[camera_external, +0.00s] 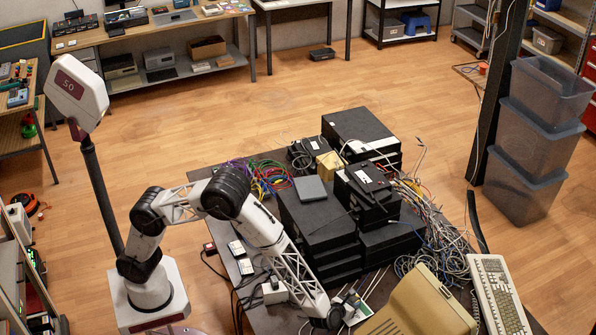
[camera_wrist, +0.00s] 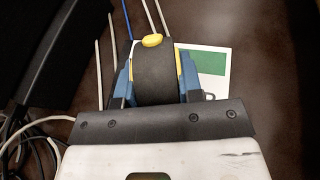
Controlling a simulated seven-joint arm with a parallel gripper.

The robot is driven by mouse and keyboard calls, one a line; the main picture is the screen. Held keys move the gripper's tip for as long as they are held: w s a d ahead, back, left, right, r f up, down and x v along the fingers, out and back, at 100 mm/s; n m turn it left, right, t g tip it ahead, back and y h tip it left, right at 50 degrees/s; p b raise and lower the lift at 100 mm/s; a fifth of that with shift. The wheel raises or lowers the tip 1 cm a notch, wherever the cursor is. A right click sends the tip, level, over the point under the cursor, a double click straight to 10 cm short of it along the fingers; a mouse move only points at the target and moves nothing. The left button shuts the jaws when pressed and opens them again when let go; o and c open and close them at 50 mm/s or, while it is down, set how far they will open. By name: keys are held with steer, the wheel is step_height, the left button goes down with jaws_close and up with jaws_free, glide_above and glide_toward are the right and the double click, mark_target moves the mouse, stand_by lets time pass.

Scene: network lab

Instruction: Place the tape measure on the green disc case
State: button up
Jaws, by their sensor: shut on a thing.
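My gripper (camera_wrist: 155,85) is shut on the tape measure (camera_wrist: 155,75), a dark rounded body with a yellow button on top, in the wrist view. Its sides sit between my blue-edged fingers. A flat white and green case (camera_wrist: 209,62), which looks like the green disc case, lies on the dark table just beyond and to the right, partly hidden by the tape measure and a finger. In the external view, the green and white case (camera_external: 358,313) lies near the table's front edge, right of my gripper (camera_external: 346,306). I cannot tell the gap between tape measure and case.
Stacked black boxes (camera_external: 318,222) stand behind my gripper, with a black box edge (camera_wrist: 50,45) at left in the wrist view. Tangled cables (camera_external: 440,240) spread to the right. A beige machine (camera_external: 425,305) and a keyboard (camera_external: 495,295) sit at front right.

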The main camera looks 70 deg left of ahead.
steer(key=o, duration=1.1)
steer(key=shift+f, duration=0.1)
steer(key=shift+c, duration=0.2)
steer(key=v, duration=1.2)
